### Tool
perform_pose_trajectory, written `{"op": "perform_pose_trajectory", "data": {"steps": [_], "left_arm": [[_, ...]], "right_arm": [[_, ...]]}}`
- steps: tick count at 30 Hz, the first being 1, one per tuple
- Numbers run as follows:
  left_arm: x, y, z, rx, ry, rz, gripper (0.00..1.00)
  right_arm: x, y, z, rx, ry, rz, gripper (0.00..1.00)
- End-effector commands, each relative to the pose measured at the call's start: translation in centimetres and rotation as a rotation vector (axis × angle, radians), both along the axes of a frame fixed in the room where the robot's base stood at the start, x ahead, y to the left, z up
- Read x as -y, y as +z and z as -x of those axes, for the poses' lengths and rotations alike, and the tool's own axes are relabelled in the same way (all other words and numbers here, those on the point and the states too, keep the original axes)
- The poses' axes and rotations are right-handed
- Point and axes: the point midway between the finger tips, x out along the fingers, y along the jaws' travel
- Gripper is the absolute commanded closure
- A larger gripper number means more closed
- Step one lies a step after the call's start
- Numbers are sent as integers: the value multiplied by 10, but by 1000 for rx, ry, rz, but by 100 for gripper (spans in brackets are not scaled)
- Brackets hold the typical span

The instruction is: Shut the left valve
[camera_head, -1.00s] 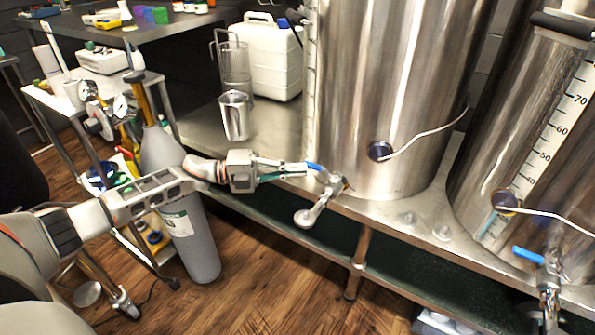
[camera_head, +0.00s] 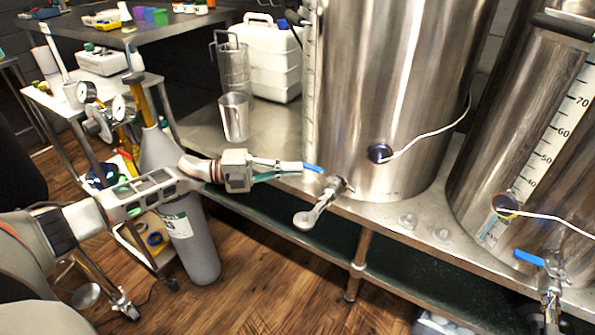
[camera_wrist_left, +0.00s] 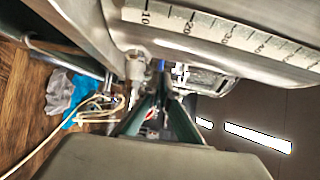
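The left valve (camera_head: 328,193) is a metal tap low on the front of the large steel kettle, its spout pointing down and left. Its blue lever (camera_head: 313,168) sticks out to the left; a bit of blue shows in the left wrist view (camera_wrist_left: 161,66). My left gripper (camera_head: 302,169) reaches in from the left, its fingertips close by the lever's end. My right gripper is not in view.
The steel kettle (camera_head: 395,80) stands on a metal bench (camera_head: 270,140). A second kettle (camera_head: 525,125) has a similar blue-handled valve (camera_head: 548,270) at right. A clear cup (camera_head: 235,117) and white canister (camera_head: 268,60) stand behind. A grey gas cylinder (camera_head: 195,240) is beneath my left arm.

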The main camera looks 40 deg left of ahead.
Motion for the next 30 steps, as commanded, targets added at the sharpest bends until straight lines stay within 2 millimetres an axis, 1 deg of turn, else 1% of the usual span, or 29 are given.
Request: {"op": "perform_pose_trajectory", "data": {"steps": [1, 6, 12, 15, 19, 23, 28, 30], "left_arm": [[-13, 2, 5, 1, 10, -8, 100], [-37, -2, 31, -7, 2, -6, 100], [-62, -2, 57, -8, -5, -4, 100], [-70, -3, 65, -8, -7, -4, 100], [-76, -3, 71, -8, -9, -2, 100], [-78, -2, 73, -7, -10, -2, 100], [-76, -2, 73, -7, -9, 2, 100], [-71, 1, 74, -11, -1, 17, 100]], "right_arm": [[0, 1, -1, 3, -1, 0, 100], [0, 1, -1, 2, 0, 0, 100], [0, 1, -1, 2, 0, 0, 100], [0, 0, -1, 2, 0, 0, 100], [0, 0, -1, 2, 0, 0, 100], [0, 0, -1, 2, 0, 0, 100], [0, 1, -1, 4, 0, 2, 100], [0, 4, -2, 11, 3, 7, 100]]}}
